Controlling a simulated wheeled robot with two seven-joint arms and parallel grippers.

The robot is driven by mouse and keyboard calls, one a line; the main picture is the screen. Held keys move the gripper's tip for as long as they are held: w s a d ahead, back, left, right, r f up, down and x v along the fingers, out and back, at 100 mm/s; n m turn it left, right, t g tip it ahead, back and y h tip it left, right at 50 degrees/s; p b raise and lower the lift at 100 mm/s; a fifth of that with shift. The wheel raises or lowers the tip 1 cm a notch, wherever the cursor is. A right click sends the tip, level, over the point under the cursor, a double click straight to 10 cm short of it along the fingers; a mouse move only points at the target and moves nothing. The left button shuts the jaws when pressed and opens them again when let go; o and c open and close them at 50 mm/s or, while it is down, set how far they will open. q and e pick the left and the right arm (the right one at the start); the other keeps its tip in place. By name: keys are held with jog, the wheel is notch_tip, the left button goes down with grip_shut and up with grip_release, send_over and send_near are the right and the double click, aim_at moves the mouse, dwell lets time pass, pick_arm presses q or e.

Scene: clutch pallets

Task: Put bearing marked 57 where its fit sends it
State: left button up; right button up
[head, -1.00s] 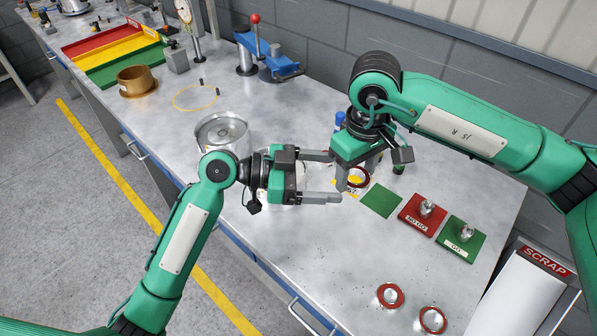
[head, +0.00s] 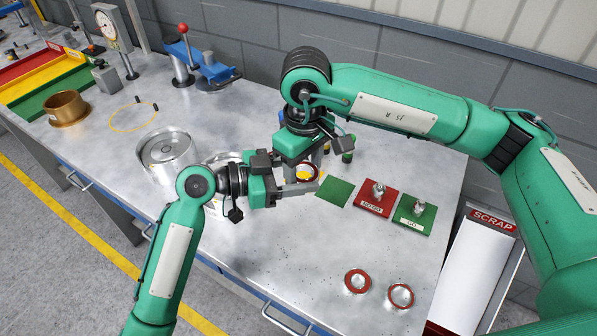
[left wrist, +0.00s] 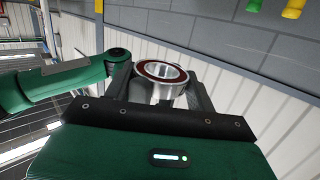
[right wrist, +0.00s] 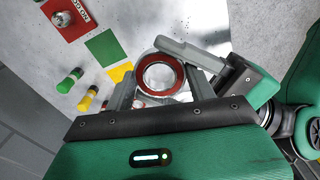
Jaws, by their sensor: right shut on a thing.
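A bearing with a dark red ring face and bright metal rim (head: 307,173) is held above the bench by my right gripper (right wrist: 164,78), which is shut on it. My left gripper (head: 303,180) has come in from the left, its fingers around the same bearing. The bearing also shows between the left fingers in the left wrist view (left wrist: 160,72). The left fingers look open, without a clear grip. No number is readable on it. Two more red-ringed bearings (head: 358,281) (head: 401,295) lie on the bench at the front right.
A green mat (head: 333,192), a red NO GO plate (head: 377,204) and a green GO plate (head: 414,220) with plugs lie right of the grippers. A SCRAP chute (head: 487,265) stands at the right. Red, yellow and green trays (head: 62,81), a brass cup and a silver pot (head: 168,165) are left.

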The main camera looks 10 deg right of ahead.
jog(key=o, duration=1.3)
jog(key=shift+s+r, duration=0.1)
